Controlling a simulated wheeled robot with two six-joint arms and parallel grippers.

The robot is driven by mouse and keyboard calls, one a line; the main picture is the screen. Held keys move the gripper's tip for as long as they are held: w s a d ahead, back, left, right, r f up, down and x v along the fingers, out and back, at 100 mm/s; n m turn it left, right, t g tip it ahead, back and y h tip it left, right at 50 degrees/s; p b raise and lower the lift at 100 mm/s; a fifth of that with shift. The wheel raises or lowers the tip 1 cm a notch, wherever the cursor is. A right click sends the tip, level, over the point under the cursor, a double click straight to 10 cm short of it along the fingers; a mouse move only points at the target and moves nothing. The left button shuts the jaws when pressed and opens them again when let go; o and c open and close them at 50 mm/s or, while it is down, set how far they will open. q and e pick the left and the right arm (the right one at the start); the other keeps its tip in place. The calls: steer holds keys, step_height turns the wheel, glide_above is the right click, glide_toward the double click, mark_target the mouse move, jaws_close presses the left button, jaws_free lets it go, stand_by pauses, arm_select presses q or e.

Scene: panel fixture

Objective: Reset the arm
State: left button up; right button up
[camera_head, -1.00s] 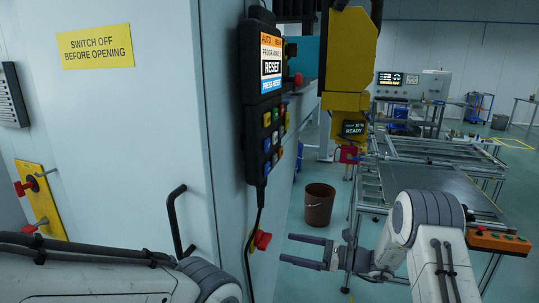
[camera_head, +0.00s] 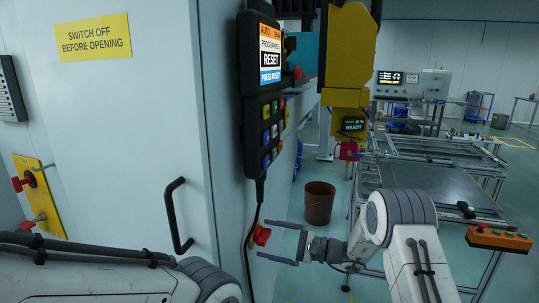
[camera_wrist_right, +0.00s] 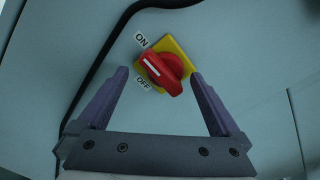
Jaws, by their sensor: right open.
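A red rotary switch (camera_head: 261,236) sits low on the cabinet side. My right gripper (camera_head: 274,240) is open in front of it. In the right wrist view, the red knob (camera_wrist_right: 163,73) on its yellow plate lies between the open fingertips, apart from them. Its white mark points up-left, between the ON and OFF labels. My left gripper is out of view.
The cabinet (camera_head: 130,130) fills the left, with a black handle (camera_head: 176,215) and a yellow latch plate (camera_head: 38,197). The pendant's black cable (camera_head: 252,235) runs down close to the switch. A brown bucket (camera_head: 319,203) stands on the floor; an orange button box (camera_head: 499,239) is at right.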

steer(key=d+n, duration=0.1)
steer(key=n, duration=0.2)
steer(key=d+n, duration=0.2)
steer(key=n, duration=0.1)
steer(key=s+d+n, duration=0.1)
steer(key=d+n, duration=0.1)
steer(key=n, duration=0.1)
steer(key=shift+f, duration=0.1)
stand_by(0.6)
